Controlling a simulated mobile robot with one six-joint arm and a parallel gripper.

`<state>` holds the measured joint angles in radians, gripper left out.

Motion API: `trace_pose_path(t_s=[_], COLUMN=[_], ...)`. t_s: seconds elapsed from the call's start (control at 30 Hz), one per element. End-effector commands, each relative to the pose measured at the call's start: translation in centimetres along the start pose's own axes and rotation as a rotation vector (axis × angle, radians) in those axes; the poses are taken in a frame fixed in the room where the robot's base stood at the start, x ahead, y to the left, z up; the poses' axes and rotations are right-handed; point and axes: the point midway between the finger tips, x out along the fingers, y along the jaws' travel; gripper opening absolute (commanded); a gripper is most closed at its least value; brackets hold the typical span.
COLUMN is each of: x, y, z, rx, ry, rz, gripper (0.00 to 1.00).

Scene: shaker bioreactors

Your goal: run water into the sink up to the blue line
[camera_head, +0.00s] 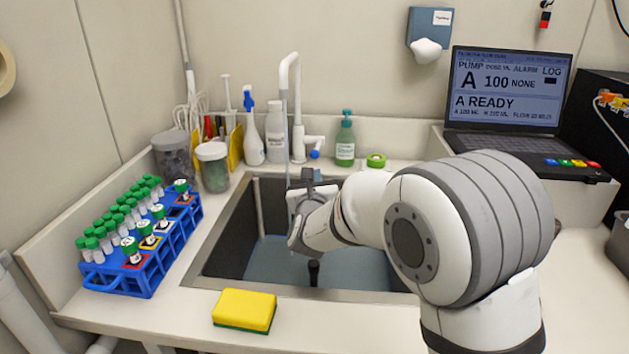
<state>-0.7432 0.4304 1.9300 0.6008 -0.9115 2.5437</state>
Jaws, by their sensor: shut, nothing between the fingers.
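The sink (232,232) is a dark basin with a metal rim, set in the counter. Blue-grey water (275,262) covers its lower part. The white tap (289,75) curves over the back edge, and a thin pale stream falls from its spout. A side handle with a blue end (314,154) sits at the tap's base. My gripper (311,178) is shut and empty over the sink, just in front of and below that handle. I cannot make out the blue line; my arm hides part of the basin. A black upright knob (313,268) shows in the basin.
A blue rack (140,272) of green-capped tubes stands left of the sink. A yellow sponge (244,310) lies on the front edge. Bottles, jars and a green soap dispenser (345,142) line the back. A laptop (508,95) stands at the right.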

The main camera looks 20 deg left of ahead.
Motion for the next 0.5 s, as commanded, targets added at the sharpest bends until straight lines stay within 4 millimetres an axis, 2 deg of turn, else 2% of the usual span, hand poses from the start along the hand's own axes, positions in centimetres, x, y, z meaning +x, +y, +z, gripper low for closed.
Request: trace_pose_path(t_s=[0.03,0.2,0.33,0.5], x=[1.1,4.1,5.7,6.7], y=[0.0,0.0,0.0,0.1], z=[0.1,0.0,0.1,0.0], rx=[-0.001,-0.002,-0.003,-0.003], ry=[0.002,0.002,0.001,0.001], rz=[0.0,0.0,0.002,0.002], gripper=[0.0,0.0,0.0,0.0])
